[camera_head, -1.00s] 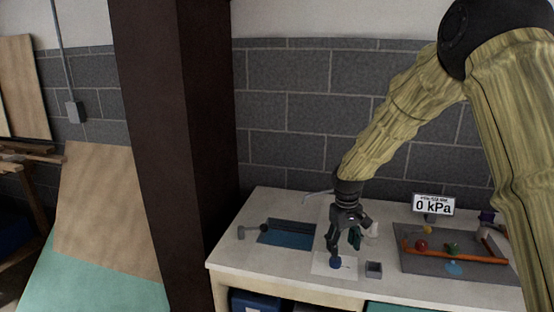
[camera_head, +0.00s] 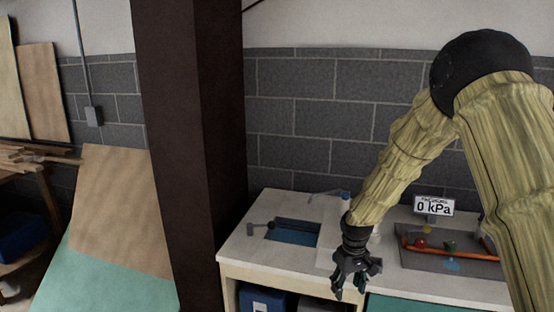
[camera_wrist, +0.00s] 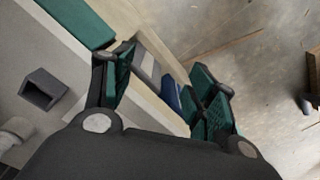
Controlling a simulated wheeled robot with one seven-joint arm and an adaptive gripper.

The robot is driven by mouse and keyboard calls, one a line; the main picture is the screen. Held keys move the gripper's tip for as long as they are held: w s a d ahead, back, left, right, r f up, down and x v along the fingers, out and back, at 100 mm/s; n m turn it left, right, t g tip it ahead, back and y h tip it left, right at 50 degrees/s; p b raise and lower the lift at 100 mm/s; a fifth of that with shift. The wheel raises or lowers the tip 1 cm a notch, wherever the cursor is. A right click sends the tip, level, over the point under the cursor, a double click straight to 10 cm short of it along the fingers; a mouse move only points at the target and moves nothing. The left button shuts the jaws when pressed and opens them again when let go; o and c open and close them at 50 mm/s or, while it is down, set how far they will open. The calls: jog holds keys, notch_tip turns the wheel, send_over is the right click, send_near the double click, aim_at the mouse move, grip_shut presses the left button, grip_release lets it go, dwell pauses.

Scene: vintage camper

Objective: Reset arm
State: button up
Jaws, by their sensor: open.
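My gripper (camera_head: 352,284) is open and empty in the head view. It hangs pointing down at the front edge of the white-topped counter (camera_head: 258,260), on the end of my sleeved arm. In the wrist view its green-padded fingers (camera_wrist: 165,88) are spread apart, with the counter's front edge and the floor behind them. Nothing is between the fingers.
A small dark square cup (camera_wrist: 44,88) stands on the counter left of the fingers in the wrist view. A blue-bottomed basin (camera_head: 292,234), a grey tray (camera_head: 412,260) and a "0 kPa" sign (camera_head: 434,206) are on the counter. A dark brown post (camera_head: 190,150) rises left of it.

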jog(key=s+a+f+m+y+b, duration=0.1)
jog(key=s+f+m, duration=0.1)
jog(key=s+f, duration=1.95)
jog(key=s+d+f+m, duration=0.1)
jog(key=s+f, duration=0.2)
jog(key=s, duration=0.8)
jog(key=s+d+f, duration=0.1)
jog(key=s+f, duration=0.2)
jog(key=s, duration=0.8)
jog(key=shift+s+d+f+m+h+b, duration=0.15)
jog(key=shift+s+f+m+h+b, duration=0.25)
jog(key=shift+b, duration=0.05)
